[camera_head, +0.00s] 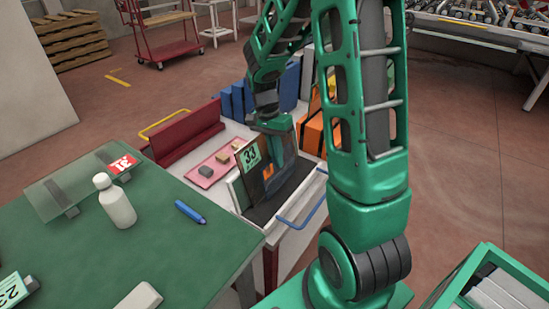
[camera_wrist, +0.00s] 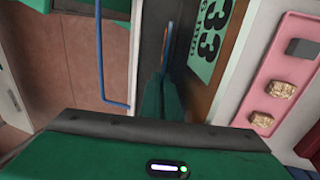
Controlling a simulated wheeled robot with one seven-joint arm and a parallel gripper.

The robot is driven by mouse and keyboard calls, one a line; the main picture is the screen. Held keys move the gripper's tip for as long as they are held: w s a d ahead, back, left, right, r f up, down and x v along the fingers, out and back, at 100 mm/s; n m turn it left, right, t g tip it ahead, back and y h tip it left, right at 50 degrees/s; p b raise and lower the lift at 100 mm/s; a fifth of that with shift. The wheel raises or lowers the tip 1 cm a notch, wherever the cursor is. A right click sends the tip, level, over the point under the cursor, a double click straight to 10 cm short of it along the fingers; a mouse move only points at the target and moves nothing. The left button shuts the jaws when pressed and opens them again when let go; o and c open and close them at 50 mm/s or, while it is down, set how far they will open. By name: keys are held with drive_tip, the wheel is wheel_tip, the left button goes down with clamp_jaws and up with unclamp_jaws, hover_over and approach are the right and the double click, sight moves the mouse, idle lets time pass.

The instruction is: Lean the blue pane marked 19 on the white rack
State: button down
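A thin blue pane (camera_head: 290,150) stands in the white rack (camera_head: 236,196), behind the dark pane with the label 33 (camera_head: 249,156). In the wrist view the blue pane (camera_wrist: 168,42) shows nearly edge-on, close beside the 33 pane (camera_wrist: 208,42). I cannot read a number on it. My gripper (camera_wrist: 163,84) points down into the rack, its fingers close together on the blue pane's edge. In the head view my gripper (camera_head: 274,126) is partly hidden by my wrist. The pane's lower edge is hidden, so I cannot tell whether it touches the rack floor.
A blue rail (camera_head: 302,205) runs along the rack's near side. A pink tray (camera_head: 205,174) with small blocks lies at its left. The green table (camera_head: 160,245) holds a white bottle (camera_head: 115,203), a blue marker (camera_head: 189,212) and a clear pane (camera_head: 75,185) with a red label.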

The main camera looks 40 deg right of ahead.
drive_tip(key=shift+f, duration=0.25)
drive_tip(key=c, duration=1.9)
unclamp_jaws()
drive_tip(key=shift+a, duration=0.1)
drive_tip(key=shift+w+r, duration=0.1)
drive_tip(key=v, duration=1)
drive_tip(key=shift+r, duration=0.25)
drive_tip(key=s+n, duration=0.2)
drive_tip(key=s, duration=0.6)
drive_tip(key=s+r+n+t, duration=0.1)
drive_tip(key=s+n, duration=0.2)
drive_tip(key=s, duration=0.6)
drive_tip(key=s+d+r+n+t+y, duration=0.1)
drive_tip(key=s+n, duration=0.1)
drive_tip(key=s, duration=0.6)
drive_tip(key=shift+s+r+n, duration=0.2)
drive_tip(key=shift+r+n, duration=0.05)
drive_tip(key=shift+n, duration=0.15)
